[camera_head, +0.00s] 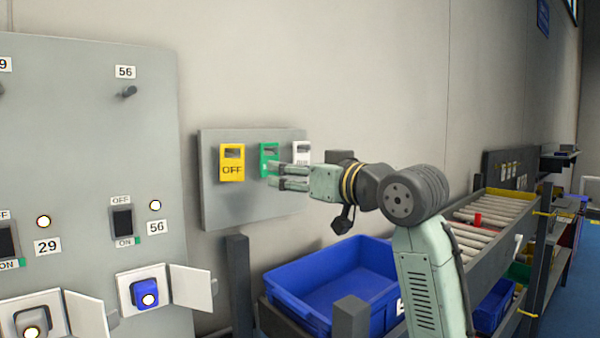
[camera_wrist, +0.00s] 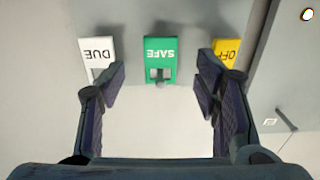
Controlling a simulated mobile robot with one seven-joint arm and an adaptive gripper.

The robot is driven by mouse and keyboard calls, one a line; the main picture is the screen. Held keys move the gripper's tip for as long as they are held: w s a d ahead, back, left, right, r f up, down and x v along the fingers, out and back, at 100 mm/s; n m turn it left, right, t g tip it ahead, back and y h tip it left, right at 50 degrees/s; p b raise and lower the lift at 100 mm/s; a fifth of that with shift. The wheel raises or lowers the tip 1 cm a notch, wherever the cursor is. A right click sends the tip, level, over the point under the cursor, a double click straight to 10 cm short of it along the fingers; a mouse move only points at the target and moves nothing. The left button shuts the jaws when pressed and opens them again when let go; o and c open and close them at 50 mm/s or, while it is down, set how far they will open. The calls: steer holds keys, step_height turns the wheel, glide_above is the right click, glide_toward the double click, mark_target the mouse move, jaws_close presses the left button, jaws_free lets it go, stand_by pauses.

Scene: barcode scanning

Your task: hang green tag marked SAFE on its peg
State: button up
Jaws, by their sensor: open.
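The green tag marked SAFE (camera_head: 268,153) hangs on a grey board (camera_head: 222,200) on the wall, between a yellow OFF tag (camera_head: 231,172) and a white tag (camera_head: 301,151). My gripper (camera_head: 273,177) is in front of the green tag and partly covers it. In the wrist view the green tag (camera_wrist: 160,52) reads upside down, ahead of the space between the fingers. My gripper (camera_wrist: 160,80) is open and empty, with a finger to each side and no visible contact. A dark peg (camera_head: 129,91) under a 56 label stands bare on the large panel at left.
The grey panel (camera_head: 85,140) at left carries switches and open white covers, one (camera_head: 190,288) jutting toward the tag board. A blue bin (camera_head: 330,280) stands below the board. A roller rack (camera_head: 490,215) stands at right. In the wrist view, DUE (camera_wrist: 98,52) and OFF (camera_wrist: 226,52) tags flank the green one.

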mark_target(269, 159)
steer(key=shift+p+x, duration=1.1)
steer(key=shift+x, duration=3.15)
steer(key=shift+c, duration=0.4)
steer(key=c, duration=1.1)
steer(key=shift+c, duration=0.2)
steer(key=shift+r+p, duration=0.25)
steer(key=shift+p, duration=0.15)
steer(key=shift+v, duration=1.1)
steer(key=shift+v, duration=1.65)
